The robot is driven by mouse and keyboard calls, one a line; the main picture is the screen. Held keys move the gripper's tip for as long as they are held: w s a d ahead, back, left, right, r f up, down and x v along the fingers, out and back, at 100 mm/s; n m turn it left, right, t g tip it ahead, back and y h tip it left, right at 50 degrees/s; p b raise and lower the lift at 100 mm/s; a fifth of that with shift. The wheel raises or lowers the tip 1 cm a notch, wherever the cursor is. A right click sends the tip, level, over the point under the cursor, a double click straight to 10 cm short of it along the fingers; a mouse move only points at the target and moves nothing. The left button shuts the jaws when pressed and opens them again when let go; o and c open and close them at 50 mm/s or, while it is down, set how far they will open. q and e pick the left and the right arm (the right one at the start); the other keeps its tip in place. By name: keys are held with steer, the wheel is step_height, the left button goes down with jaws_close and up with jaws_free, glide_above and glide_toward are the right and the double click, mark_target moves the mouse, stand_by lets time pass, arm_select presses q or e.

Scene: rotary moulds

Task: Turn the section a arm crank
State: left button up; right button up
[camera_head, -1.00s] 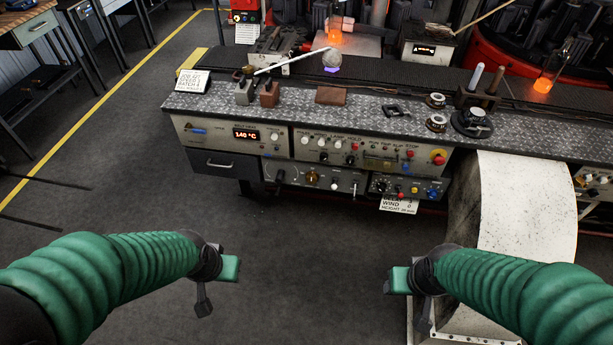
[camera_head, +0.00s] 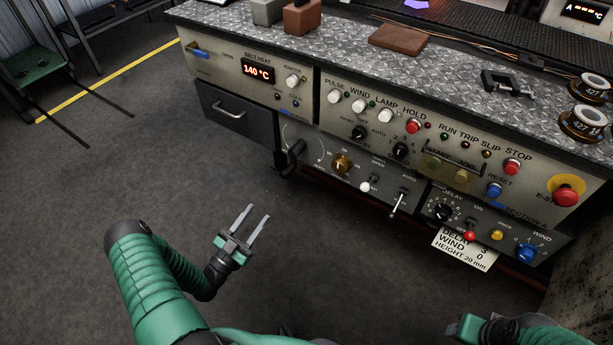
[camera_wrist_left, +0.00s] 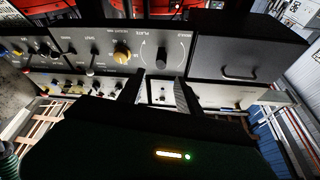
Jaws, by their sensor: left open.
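A black crank handle (camera_head: 293,153) sticks out at the left end of the lower control panel in the head view, beside curved arrow marks. In the left wrist view, which shows the panel upside down, the crank (camera_wrist_left: 161,58) appears end-on between curved arrows. My left gripper (camera_head: 253,215) is open and empty, in front of and below the crank, apart from it. In the left wrist view its two fingers (camera_wrist_left: 156,88) point at the panel, with the crank just beyond the gap. My right gripper (camera_head: 466,326) is at the bottom edge, mostly cut off; its jaws cannot be made out.
A drawer (camera_head: 232,112) with a bar handle is left of the crank. A brass knob (camera_head: 342,163) and a metal toggle lever (camera_head: 398,203) lie to its right. A paper card (camera_head: 466,250) hangs below the panel.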

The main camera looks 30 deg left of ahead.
mark_target(287, 172)
arm_select(q)
steer(key=b+x, duration=0.4)
steer(key=x, duration=1.1)
steer(key=shift+w+r, duration=0.15)
steer(key=shift+w, duration=0.25)
steer(key=shift+w+r, duration=0.15)
steer(key=shift+w, duration=0.15)
jaws_close()
